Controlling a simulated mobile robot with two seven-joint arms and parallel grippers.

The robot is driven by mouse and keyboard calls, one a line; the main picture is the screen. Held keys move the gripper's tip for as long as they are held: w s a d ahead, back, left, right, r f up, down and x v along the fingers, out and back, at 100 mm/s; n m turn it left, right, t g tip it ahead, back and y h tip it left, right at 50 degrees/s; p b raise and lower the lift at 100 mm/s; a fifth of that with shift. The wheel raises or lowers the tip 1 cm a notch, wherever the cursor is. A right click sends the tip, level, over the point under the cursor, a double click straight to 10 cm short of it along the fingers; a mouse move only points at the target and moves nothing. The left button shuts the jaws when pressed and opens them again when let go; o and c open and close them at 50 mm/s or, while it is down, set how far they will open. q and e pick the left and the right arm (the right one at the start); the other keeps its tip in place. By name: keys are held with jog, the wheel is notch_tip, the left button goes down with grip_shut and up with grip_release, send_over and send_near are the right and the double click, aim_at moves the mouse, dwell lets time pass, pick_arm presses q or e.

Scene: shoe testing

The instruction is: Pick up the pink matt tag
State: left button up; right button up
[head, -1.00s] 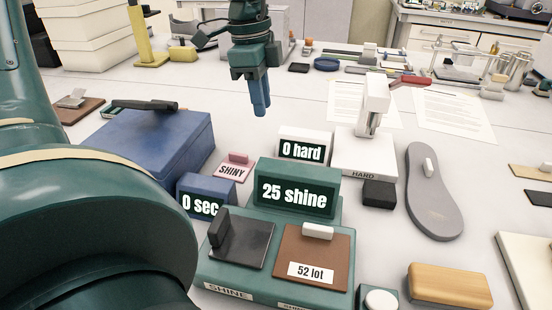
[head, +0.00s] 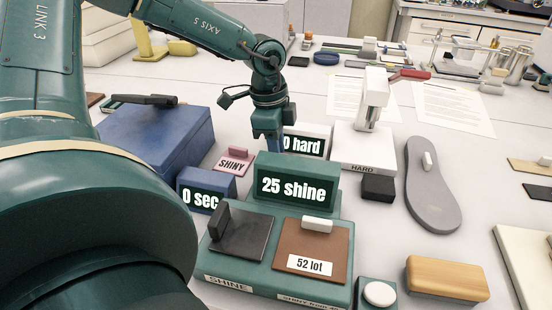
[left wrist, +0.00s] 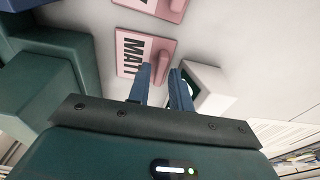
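The pink matt tag (left wrist: 133,60) lies flat on the table in the left wrist view, with "MATT" lettering and a raised pink handle (left wrist: 160,55). My left gripper (left wrist: 162,72) is open, its two blue fingers apart, with the tips close to the near end of the handle. I cannot tell whether they touch it. In the head view my left gripper (head: 268,145) points down behind the "25 shine" display (head: 290,187), and the matt tag is hidden there. My right gripper is not in view.
A pink "SHINY" tag (head: 233,162) lies just left of my left gripper. The "0 hard" display (head: 305,143) stands close on its right. The blue box (head: 150,138) and the "0 sec" display (head: 205,190) are to the left. A grey sole (head: 430,185) lies right.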

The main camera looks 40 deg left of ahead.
pick_arm(q)
jog(key=shift+f, duration=0.25)
jog(key=shift+c, duration=0.4)
grip_shut()
jog(key=shift+r, duration=0.1)
notch_tip(320, 180, up, 10)
dwell(0.4)
